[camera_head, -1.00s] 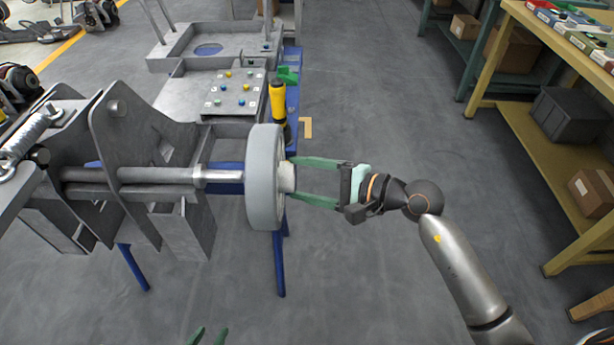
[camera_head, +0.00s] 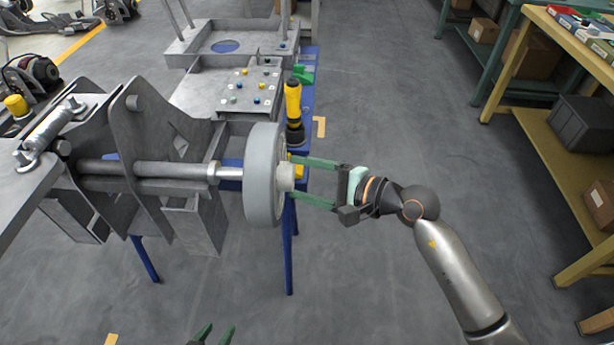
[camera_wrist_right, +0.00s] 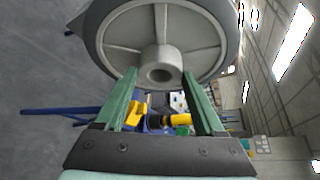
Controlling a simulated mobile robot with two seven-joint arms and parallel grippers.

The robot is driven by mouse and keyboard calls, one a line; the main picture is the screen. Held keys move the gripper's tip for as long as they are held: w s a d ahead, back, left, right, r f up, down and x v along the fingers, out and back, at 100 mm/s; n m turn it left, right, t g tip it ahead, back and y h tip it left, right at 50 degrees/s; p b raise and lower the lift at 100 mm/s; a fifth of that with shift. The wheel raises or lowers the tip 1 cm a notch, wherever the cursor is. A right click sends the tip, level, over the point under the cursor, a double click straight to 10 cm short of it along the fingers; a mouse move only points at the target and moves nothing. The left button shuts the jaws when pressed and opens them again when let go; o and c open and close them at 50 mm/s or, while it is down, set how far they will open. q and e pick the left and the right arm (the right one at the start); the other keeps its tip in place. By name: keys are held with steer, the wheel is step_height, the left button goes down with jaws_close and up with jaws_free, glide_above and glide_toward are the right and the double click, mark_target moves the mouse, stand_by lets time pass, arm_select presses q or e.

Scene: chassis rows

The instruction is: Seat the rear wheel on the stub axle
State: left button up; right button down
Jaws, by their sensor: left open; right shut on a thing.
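The rear wheel (camera_head: 262,175) is a grey disc standing upright at the right end of the stub axle (camera_head: 229,173), a bright metal shaft coming out of the chassis (camera_head: 150,140). A short length of shaft shows between its collar and the wheel's left face. How far the shaft goes into the wheel is hidden. My right gripper (camera_head: 297,181) is shut on the wheel's hub from the right. The right wrist view shows the hub (camera_wrist_right: 160,66) with its round bore between the green fingers (camera_wrist_right: 160,78). My left gripper (camera_head: 213,334) is open and empty at the bottom edge.
A yellow and black power tool (camera_head: 294,110) stands upright behind the wheel on a blue-framed stand. A panel with coloured buttons (camera_head: 249,86) lies farther back. A yellow shelf bench (camera_head: 545,120) is at the right. The floor between is clear.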

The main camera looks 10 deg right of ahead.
mark_target(281, 178)
steer(key=shift+w+a+r, duration=0.25)
steer(key=shift+a, duration=0.4)
steer(key=shift+w+a, duration=0.1)
steer(key=shift+a, duration=0.3)
steer(key=shift+w+a+p, duration=0.2)
steer(key=shift+a+p, duration=0.2)
steer(key=shift+a, duration=0.25)
steer(key=shift+w+a, duration=0.1)
steer(key=shift+a, duration=0.3)
steer(key=shift+w+a, duration=0.1)
steer(key=shift+a, duration=0.2)
steer(key=shift+w+a, duration=0.15)
steer(key=shift+a, duration=0.4)
steer(key=shift+w+a+p, duration=0.2)
steer(key=shift+a+p, duration=0.2)
steer(key=shift+a, duration=0.2)
